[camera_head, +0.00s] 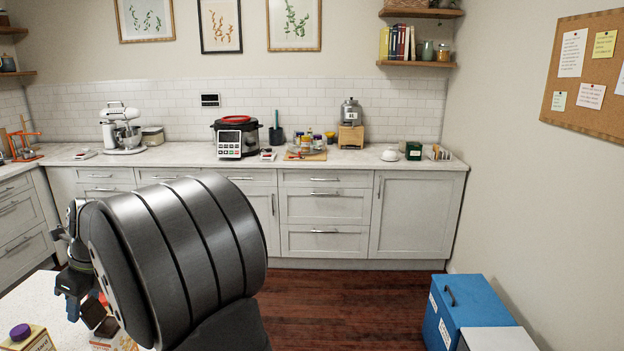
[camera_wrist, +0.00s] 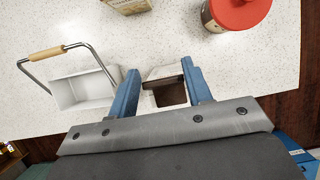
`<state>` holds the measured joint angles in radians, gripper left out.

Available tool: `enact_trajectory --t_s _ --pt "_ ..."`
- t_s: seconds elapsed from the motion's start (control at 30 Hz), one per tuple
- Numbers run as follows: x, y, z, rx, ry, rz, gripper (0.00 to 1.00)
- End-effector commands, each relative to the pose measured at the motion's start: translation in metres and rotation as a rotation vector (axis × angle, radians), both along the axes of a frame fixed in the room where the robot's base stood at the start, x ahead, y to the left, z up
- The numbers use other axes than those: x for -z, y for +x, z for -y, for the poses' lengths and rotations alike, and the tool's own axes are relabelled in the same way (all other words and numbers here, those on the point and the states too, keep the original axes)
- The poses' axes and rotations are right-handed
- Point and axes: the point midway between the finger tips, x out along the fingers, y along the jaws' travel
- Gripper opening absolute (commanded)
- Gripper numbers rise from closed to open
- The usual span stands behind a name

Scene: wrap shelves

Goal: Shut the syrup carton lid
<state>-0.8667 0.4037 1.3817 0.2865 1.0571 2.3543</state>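In the wrist view a small box-like carton (camera_wrist: 164,73) with a pale rim and a dark brown open inside lies between my gripper's fingers; it appears to be the syrup carton, though no label is readable. Its lid looks open. My gripper (camera_wrist: 159,66) has its two blue fingers spread, one on each side of the carton; I cannot tell whether they touch it. In the head view my gripper (camera_head: 75,282) is partly hidden by my arm, above a carton (camera_head: 112,342) with brown parts at its top. The arm hides most of that carton.
A white open container (camera_wrist: 82,90) with a wooden-grip handle stands left of the fingers. A red-lidded jar (camera_wrist: 240,12) and a beige package (camera_wrist: 126,5) lie beyond. A purple-capped carton (camera_head: 28,338) stands on the table. A blue bin (camera_head: 465,305) is on the floor.

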Motion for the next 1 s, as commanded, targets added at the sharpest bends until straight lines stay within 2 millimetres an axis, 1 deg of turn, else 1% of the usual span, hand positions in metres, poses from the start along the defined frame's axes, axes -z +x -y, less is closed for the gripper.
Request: enact_trajectory --t_s 0.1,0.47,0.77,1.0 --pt "-0.001 0.000 0.004 0.000 0.000 0.000 0.41" --pt "-0.001 0.000 0.005 0.000 -0.001 0.000 0.41" --pt "-0.004 0.000 0.015 0.002 -0.001 -0.001 0.41" --pt "-0.004 0.000 0.015 0.001 -0.001 0.000 0.41"
